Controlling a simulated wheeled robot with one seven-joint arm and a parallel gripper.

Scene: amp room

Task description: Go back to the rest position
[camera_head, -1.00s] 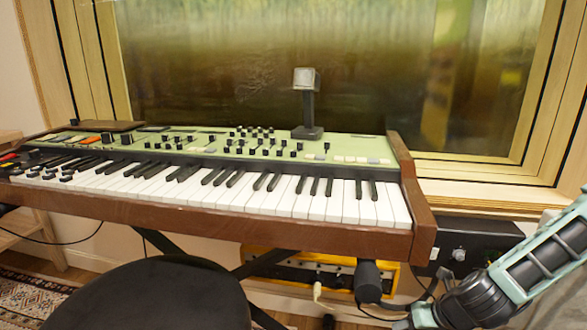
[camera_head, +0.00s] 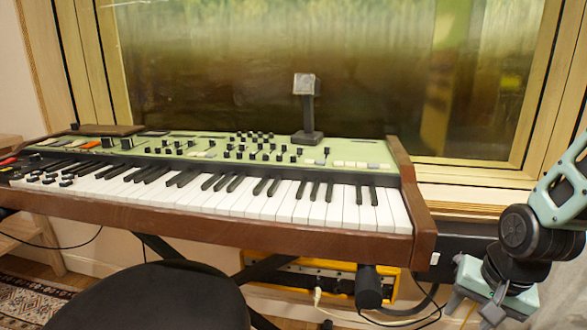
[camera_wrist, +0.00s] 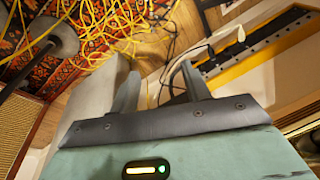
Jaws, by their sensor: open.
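My gripper (camera_head: 490,313) is at the lower right of the head view, below and to the right of the keyboard (camera_head: 230,218). It hangs low beside the yellow unit under the keyboard. In the wrist view my gripper (camera_wrist: 157,82) shows two grey fingers standing apart, with nothing between them. The fingertips point toward the floor area with cables. My arm folds down from the right edge of the head view.
A black round stool seat (camera_head: 150,297) stands in front of the keyboard. A yellow unit (camera_head: 300,282) sits beneath it. Tangled yellow cables (camera_wrist: 110,28) lie over a patterned rug. A small stand (camera_head: 307,110) stands on the keyboard's top panel, before a window.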

